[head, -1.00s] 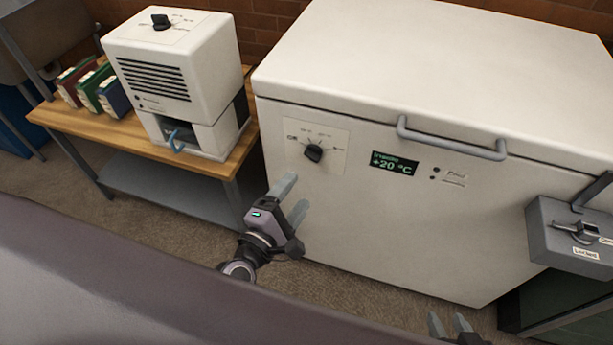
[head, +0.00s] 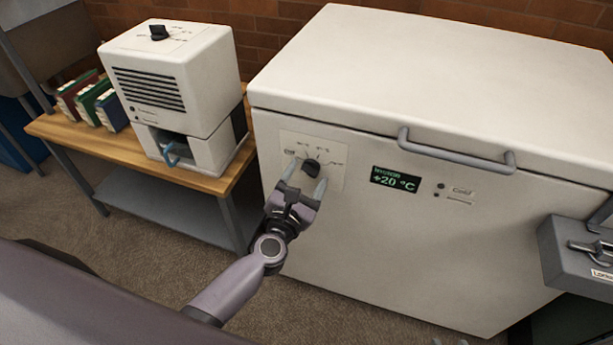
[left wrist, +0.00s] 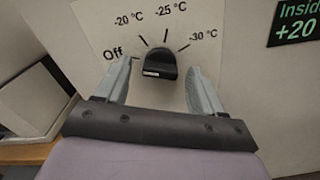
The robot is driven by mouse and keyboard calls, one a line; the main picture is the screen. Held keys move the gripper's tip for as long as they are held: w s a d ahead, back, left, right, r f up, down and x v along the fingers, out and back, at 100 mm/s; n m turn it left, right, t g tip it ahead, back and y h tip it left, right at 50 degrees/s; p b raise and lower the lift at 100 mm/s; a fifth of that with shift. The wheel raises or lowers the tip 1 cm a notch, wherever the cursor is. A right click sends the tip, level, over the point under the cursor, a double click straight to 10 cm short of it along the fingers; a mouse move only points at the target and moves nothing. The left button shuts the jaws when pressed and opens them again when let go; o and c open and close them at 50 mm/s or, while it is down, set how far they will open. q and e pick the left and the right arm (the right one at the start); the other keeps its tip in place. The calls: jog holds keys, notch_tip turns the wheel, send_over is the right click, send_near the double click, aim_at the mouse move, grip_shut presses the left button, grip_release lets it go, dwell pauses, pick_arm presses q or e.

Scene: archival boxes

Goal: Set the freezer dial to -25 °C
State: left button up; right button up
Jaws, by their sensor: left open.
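The black freezer dial (head: 311,168) sits on a pale plate on the chest freezer's (head: 420,240) front. In the left wrist view the dial (left wrist: 161,64) has a pale mark on its lower left face; the scale around it reads Off, -20, -25 and -30 °C. I cannot tell for certain which label it points to. My left gripper (head: 304,189) is open, its fingers on either side of the dial and apart from it in the wrist view (left wrist: 163,82). The display (head: 396,180) reads +20 °C. Only tips of my right gripper (head: 450,343) show at the bottom edge.
A white device (head: 172,85) with its own black knob stands on a wooden table (head: 75,140) at left, beside several coloured binders (head: 95,98). The freezer's lid handle (head: 455,155) juts out right of the dial. A grey box (head: 575,255) stands at far right.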

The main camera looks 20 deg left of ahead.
pick_arm(q)
jog(key=shift+w, duration=0.35)
jog(key=c, duration=1.1)
jog(key=shift+o, duration=0.2)
